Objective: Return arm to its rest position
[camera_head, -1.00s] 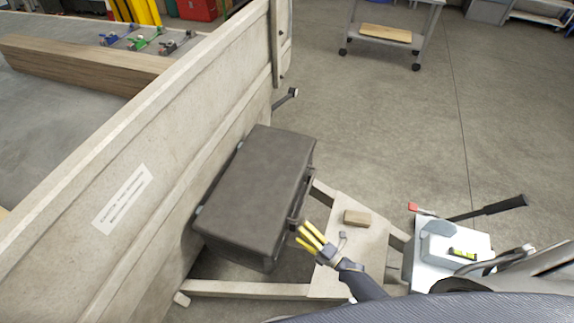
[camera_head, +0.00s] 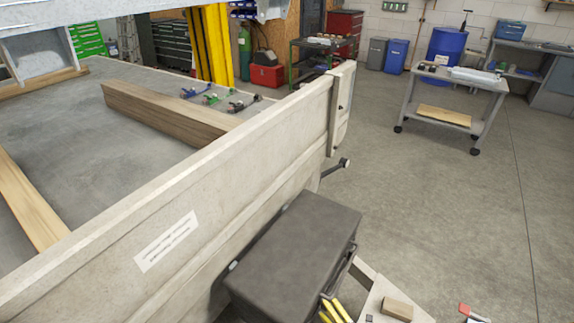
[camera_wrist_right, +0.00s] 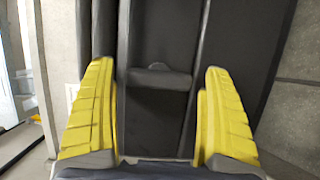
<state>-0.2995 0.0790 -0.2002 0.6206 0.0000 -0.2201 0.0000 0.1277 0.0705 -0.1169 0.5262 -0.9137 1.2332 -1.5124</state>
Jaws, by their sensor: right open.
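My right gripper (camera_head: 333,312) shows only its yellow fingertips at the bottom edge of the head view, close to the front face of a dark grey box (camera_head: 300,252). The box is fixed against the trailer's pale wall, and its lid is down. In the right wrist view my right gripper (camera_wrist_right: 158,112) is open, with its yellow fingers wide apart. A dark latch or handle (camera_wrist_right: 158,77) on the box front shows between them. Whether the fingers touch the box I cannot tell. The rest of my right arm is outside the head view, and my left gripper is in neither view.
The trailer wall (camera_head: 170,215) runs diagonally on the left. A small wooden block (camera_head: 397,308) lies on the pale frame right of the box. A metal rod (camera_head: 336,167) sticks out from the wall. A grey cart (camera_head: 455,95) stands farther back. The floor between is clear.

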